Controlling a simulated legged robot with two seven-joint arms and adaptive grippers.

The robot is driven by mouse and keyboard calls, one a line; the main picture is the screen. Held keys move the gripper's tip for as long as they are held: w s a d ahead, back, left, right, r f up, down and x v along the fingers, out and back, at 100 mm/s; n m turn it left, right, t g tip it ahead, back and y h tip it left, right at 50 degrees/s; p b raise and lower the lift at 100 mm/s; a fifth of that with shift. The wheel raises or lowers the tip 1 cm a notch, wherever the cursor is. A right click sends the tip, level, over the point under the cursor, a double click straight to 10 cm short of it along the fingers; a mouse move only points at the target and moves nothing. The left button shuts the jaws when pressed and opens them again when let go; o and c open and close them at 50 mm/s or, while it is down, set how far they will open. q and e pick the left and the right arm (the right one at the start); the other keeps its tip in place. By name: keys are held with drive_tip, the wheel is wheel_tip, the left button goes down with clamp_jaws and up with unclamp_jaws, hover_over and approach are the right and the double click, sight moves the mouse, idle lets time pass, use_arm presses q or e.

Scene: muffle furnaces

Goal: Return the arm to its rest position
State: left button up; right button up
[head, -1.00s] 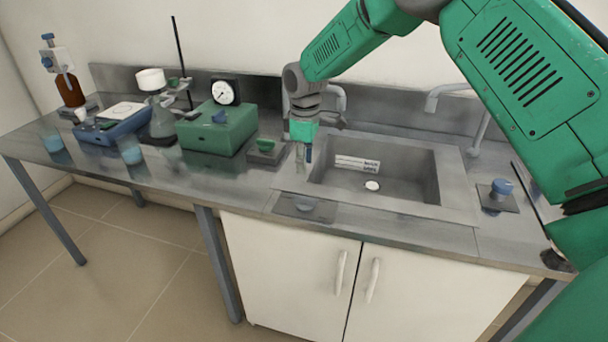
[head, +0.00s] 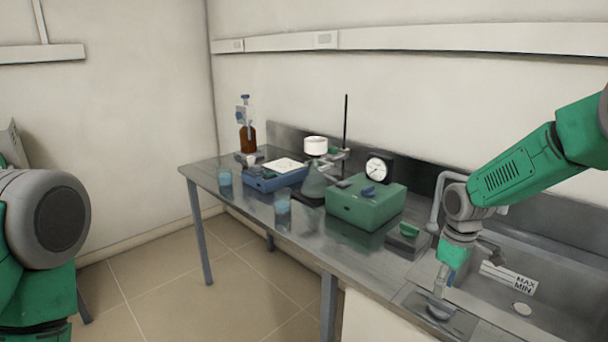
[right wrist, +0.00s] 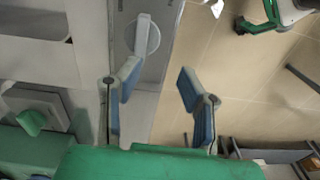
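My right arm comes in from the right in the head view. Its gripper (head: 442,284) hangs fingers-down by the front left corner of the sink. In the right wrist view the two blue-grey fingers of this gripper (right wrist: 156,84) stand apart with nothing between them. A grey round knob with a lever (right wrist: 146,36) shows beyond the fingertips; in the head view this knob (head: 440,309) sits on a plate just below the gripper. I cannot tell whether they touch. Part of my left arm shows at the left edge of the head view, its gripper out of frame.
The sink (head: 522,308) with a MAX/MIN label lies right of the right gripper. A green box with a gauge (head: 366,205), a blue device (head: 275,179), a flask (head: 314,181), beakers and a brown bottle (head: 247,138) stand on the bench. Floor (head: 190,285) is free at the left.

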drive_tip(key=s+a+f+m, duration=0.2)
drive_tip(key=s+a+f, duration=0.1)
drive_tip(key=s+f, duration=0.6)
drive_tip(key=s+a+f+m, duration=0.2)
drive_tip(key=s+a+f, duration=0.2)
drive_tip(key=s+f, duration=0.5)
drive_tip(key=s+m+b, duration=0.1)
drive_tip(key=s+m, duration=0.3)
drive_tip(key=s, duration=1.8)
wheel_tip(320, 180, down, 7)
drive_tip(key=w+b, duration=0.2)
drive_tip(key=b, duration=0.4)
drive_tip(key=shift+w+n+t+b, duration=0.15)
drive_tip(key=shift+n+t+b, duration=0.15)
drive_tip(key=shift+n+b, duration=0.1)
drive_tip(key=shift+a, duration=0.1)
